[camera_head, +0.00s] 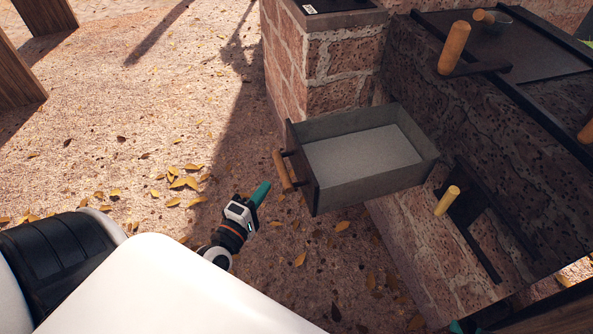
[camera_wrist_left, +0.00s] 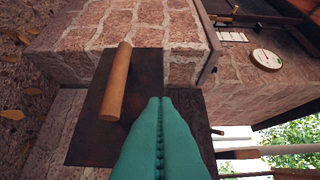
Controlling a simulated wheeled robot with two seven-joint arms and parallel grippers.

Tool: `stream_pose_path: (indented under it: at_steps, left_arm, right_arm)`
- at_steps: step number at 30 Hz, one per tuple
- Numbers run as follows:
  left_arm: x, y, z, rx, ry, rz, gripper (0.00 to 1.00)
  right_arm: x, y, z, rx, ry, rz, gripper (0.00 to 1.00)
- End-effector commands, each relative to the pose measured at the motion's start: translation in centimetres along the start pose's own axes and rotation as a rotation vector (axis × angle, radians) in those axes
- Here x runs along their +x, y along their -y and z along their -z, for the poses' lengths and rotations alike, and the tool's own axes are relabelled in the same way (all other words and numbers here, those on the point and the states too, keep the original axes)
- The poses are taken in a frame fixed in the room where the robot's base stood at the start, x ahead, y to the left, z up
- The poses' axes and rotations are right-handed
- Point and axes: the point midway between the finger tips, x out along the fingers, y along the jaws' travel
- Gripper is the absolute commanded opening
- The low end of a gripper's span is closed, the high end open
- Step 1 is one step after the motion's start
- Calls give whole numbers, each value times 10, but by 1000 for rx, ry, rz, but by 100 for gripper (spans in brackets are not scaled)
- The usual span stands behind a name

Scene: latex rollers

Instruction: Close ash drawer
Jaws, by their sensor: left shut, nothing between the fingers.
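The ash drawer (camera_head: 300,165) is a grey metal box with a dark front plate, pulled out of the brick stove in the head view. Pale grey ash covers its floor. Its wooden bar handle (camera_head: 283,171) is on the front plate, facing left. My left gripper (camera_head: 262,190) is shut and empty, just in front of and below the drawer front. In the left wrist view its teal fingers (camera_wrist_left: 160,105) lie together before the dark front plate (camera_wrist_left: 85,125), to the right of the wooden handle (camera_wrist_left: 115,82). A small teal tip of my right gripper (camera_head: 455,326) shows at the bottom edge.
The brick stove (camera_head: 330,75) fills the right side. Leaf-strewn ground (camera_head: 130,120) to the left is open.

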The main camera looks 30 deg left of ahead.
Motion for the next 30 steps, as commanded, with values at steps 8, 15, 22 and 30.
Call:
stream_pose_path:
  at_steps: [8,15,22,30]
  left_arm:
    - [63,0,0,0,2,3,0]
    - [91,0,20,-1,1,0,0]
    - [100,-1,28,3,-1,-2,0]
    - [100,-1,29,4,-1,-2,0]
  right_arm:
    - [3,-2,-11,-1,61,-3,36]
    - [2,-2,-10,-1,56,-3,36]
    - [2,-2,-10,-1,51,-3,36]
    - [2,-1,-8,-1,47,-3,36]
